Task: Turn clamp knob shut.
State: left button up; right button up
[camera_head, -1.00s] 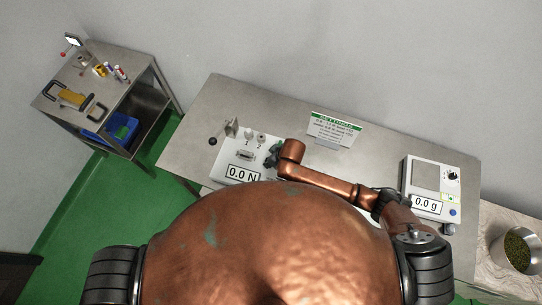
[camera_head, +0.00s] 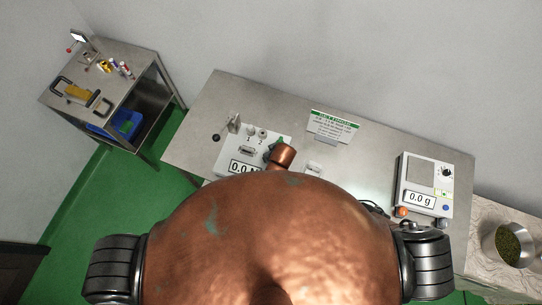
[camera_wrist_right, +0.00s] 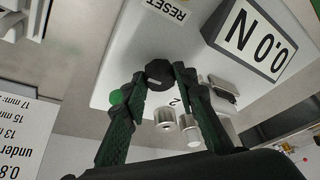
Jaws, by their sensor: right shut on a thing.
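In the right wrist view, a dark faceted knob (camera_wrist_right: 159,73) with a pale mark sits on the white face of the force tester (camera_wrist_right: 115,60). My right gripper (camera_wrist_right: 160,78) is shut on this knob, one dark green finger on each side. Two metal cylinders (camera_wrist_right: 164,118) stand beside the fingers, near a "2" label. In the head view, the tester (camera_head: 228,168) is partly hidden by my body, and my right gripper (camera_head: 271,152) is at its right side under my copper wrist. My left gripper is not in view.
A sign (camera_head: 333,127) stands at the table's back. A scale (camera_head: 423,185) reading 0.0 g is at the right, with a bowl of green leaves (camera_head: 509,244) beyond. A side cart (camera_head: 104,78) stands at the left. The table between sign and scale is clear.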

jog(key=o, duration=1.2)
jog(key=shift+c, duration=0.2)
jog(key=shift+r, duration=0.15)
jog(key=v, duration=1.1)
jog(key=shift+s+d+r, duration=0.15)
jog(key=shift+s+r, duration=0.05)
jog(key=shift+r, duration=0.1)
